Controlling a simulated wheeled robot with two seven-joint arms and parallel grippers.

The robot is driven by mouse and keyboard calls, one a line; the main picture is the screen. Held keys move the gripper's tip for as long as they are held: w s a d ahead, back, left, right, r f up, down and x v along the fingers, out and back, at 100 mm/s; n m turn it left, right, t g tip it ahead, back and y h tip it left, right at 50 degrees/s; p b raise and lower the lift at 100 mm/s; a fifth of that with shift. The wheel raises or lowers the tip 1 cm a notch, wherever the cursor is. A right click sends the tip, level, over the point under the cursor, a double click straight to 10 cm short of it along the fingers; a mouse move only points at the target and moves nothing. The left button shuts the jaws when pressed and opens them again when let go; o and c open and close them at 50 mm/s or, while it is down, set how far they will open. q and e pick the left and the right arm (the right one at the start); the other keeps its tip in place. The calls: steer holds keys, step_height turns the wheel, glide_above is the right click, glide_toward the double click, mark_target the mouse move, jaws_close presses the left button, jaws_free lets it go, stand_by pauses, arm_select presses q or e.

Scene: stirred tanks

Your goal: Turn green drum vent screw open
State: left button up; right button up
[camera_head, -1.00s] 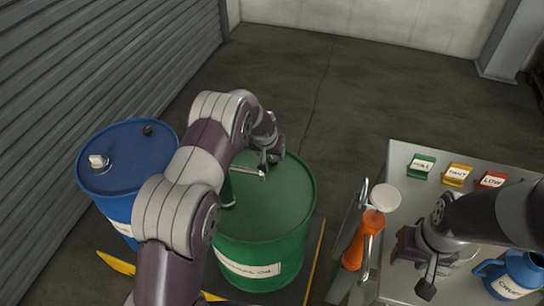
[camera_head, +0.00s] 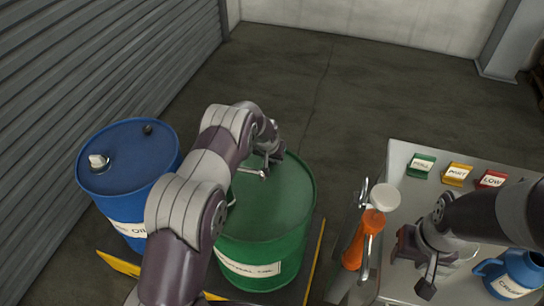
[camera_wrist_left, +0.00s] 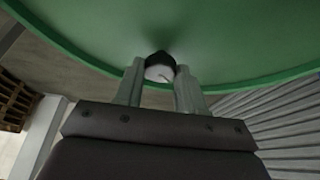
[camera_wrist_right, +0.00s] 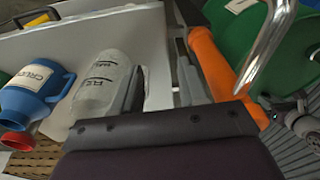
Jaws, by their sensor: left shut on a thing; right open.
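The green drum (camera_head: 285,195) stands left of the table, its lid facing up. My left gripper (camera_wrist_left: 160,75) is over the lid and shut on the vent screw (camera_wrist_left: 160,68), a small pale cap with a dark mark and a black base. In the head view my left gripper (camera_head: 273,158) is at the far part of the lid, and the screw cannot be made out there. My right gripper (camera_wrist_right: 162,85) is open and empty above the table at the right.
A blue drum (camera_head: 125,160) stands left of the green one. The grey table (camera_head: 405,155) holds green, yellow and red labelled blocks, a blue jug (camera_head: 515,275) and a clear bottle (camera_wrist_right: 103,82).

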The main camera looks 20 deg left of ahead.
steer(key=shift+f, duration=0.15)
arm_select(q)
steer(key=shift+d+f+n+y+b, duration=0.15)
steer(key=shift+f+n+y+b, duration=0.15)
steer(key=shift+n+b, duration=0.6)
steer(key=n+b, duration=0.2)
steer(key=b, duration=0.1)
steer(key=n+y+b, duration=0.1)
steer(key=n+b, duration=0.1)
steer(key=b, duration=0.1)
steer(key=shift+w+d+y, duration=0.15)
steer(key=shift+y, duration=0.15)
arm_select(e)
step_height(320, 180, down, 8)
steer(key=shift+r, duration=0.1)
arm_select(q)
steer(key=shift+d+r+n+g+y+b, duration=0.15)
steer(key=shift+n+g+y+b, duration=0.1)
steer(key=shift+n+b, duration=0.55)
steer(key=shift+a+r+n+g+y+b, duration=0.15)
steer(key=shift+n+g+y+b, duration=0.1)
steer(key=shift+n+b, duration=0.5)
arm_select(e)
steer(key=shift+f, duration=1.45)
arm_select(q)
steer(key=shift+d, duration=0.1)
steer(key=o, duration=1)
steer(key=shift+o, duration=0.2)
